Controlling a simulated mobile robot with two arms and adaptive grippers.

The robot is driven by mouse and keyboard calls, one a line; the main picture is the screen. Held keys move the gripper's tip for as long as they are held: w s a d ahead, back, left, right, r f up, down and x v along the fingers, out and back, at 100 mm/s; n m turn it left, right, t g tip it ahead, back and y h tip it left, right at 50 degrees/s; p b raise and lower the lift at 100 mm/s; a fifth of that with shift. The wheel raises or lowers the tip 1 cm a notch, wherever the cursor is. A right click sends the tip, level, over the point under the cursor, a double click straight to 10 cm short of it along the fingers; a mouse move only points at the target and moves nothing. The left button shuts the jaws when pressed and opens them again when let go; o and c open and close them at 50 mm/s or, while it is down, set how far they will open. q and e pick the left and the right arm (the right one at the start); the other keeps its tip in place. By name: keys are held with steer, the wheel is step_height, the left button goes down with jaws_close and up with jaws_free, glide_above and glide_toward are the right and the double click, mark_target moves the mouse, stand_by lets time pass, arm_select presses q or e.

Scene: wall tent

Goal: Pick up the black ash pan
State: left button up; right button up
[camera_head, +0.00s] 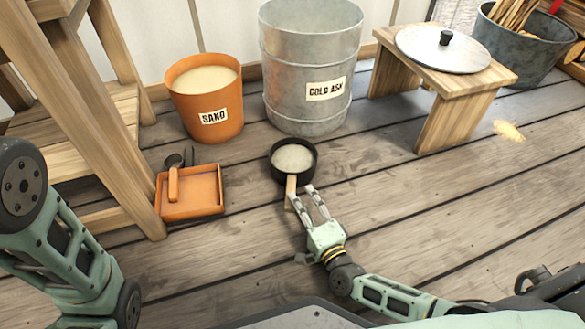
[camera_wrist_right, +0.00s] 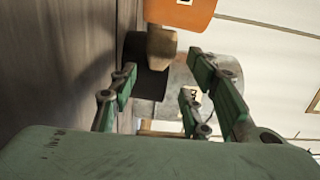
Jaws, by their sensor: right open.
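The black ash pan (camera_head: 275,169) is a small round pan with pale ash in it, standing on the plank floor. Its short wooden handle (camera_head: 291,184) points toward me. My right gripper (camera_head: 303,191) is open at the handle, its fingertips close to the handle's end. In the right wrist view, the handle (camera_wrist_right: 161,48) shows just ahead, between the spread fingers (camera_wrist_right: 162,72), with the dark pan (camera_wrist_right: 145,82) partly hidden behind it. I cannot tell whether a finger touches the handle. My left arm is at the left of the head view; its gripper is out of sight.
An orange sand bucket (camera_head: 205,105) and a galvanized cold ash bin (camera_head: 310,75) stand behind the pan. An orange tray (camera_head: 190,195) with a scoop lies left, by a wooden shelf (camera_head: 100,110). A stool (camera_head: 450,120) holds a metal lid (camera_head: 443,48).

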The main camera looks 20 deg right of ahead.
mark_target(293, 189)
steer(key=w+b, duration=0.1)
steer(key=w, duration=0.1)
steer(key=w+b, duration=0.1)
steer(key=w, duration=0.1)
steer(key=w+a+b, duration=0.1)
steer(key=w+b, duration=0.1)
steer(key=shift+w+f, duration=0.15)
steer(key=shift+f, duration=0.1)
steer(key=shift+r, duration=0.1)
steer(key=shift+c, duration=0.4)
steer(key=c, duration=0.6)
jaws_close()
steer(key=shift+f, duration=0.2)
steer(key=shift+r, duration=0.1)
